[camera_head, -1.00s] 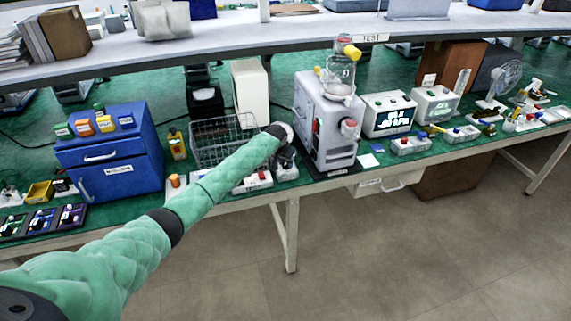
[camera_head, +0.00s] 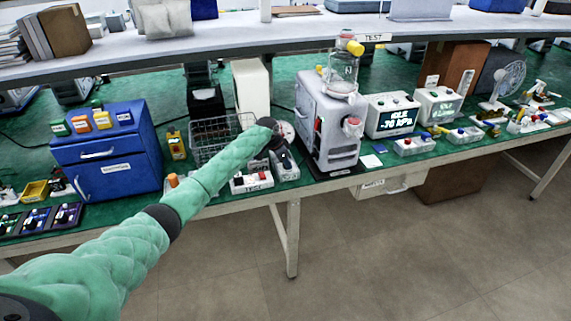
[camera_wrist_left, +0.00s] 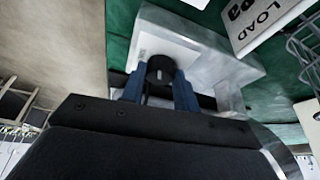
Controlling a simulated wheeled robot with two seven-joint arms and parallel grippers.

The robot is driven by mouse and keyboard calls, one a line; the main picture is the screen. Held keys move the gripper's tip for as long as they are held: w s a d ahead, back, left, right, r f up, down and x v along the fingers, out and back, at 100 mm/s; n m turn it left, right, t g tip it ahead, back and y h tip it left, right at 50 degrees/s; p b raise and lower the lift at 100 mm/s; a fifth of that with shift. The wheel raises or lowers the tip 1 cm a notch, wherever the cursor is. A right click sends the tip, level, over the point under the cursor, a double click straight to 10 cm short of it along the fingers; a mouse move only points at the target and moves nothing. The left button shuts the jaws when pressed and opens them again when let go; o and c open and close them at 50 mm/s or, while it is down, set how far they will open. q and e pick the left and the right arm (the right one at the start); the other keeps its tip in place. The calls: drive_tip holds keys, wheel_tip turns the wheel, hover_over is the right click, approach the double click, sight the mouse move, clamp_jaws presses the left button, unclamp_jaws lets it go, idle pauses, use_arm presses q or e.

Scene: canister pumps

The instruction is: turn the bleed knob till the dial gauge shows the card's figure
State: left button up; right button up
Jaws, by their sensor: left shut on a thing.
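My left gripper (camera_wrist_left: 160,90) has blue fingers. In the left wrist view they are closed on the sides of a round black knob (camera_wrist_left: 161,70) with a pale mark on its face. The knob stands on a light grey block (camera_wrist_left: 150,22). In the head view my left gripper (camera_head: 281,155) is over the small grey unit (camera_head: 287,172), left of the pump. A pale round dial (camera_head: 288,131) shows behind the wrist, partly covered; its needle is unreadable. My right gripper is out of view.
The grey pump (camera_head: 330,125) with a glass jar stands close right of the gripper. A wire basket (camera_head: 215,140) is close behind left. A white display box (camera_head: 392,116) seems to read -76 kPa. A blue cabinet (camera_head: 108,155) stands left.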

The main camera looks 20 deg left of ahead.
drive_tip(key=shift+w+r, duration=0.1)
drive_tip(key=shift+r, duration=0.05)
use_arm(q)
drive_tip(key=o, duration=1)
drive_tip(key=shift+c, duration=0.2)
drive_tip(key=shift+a+r, duration=0.15)
drive_tip(key=shift+r, duration=0.15)
drive_tip(key=b+v, duration=0.2)
drive_tip(key=v, duration=0.3)
drive_tip(key=shift+s+a+r, duration=0.15)
drive_tip(key=shift+r, duration=0.15)
drive_tip(key=shift+s+a+r+b, duration=0.15)
drive_tip(key=shift+r+b, duration=0.2)
drive_tip(key=shift+r, duration=0.3)
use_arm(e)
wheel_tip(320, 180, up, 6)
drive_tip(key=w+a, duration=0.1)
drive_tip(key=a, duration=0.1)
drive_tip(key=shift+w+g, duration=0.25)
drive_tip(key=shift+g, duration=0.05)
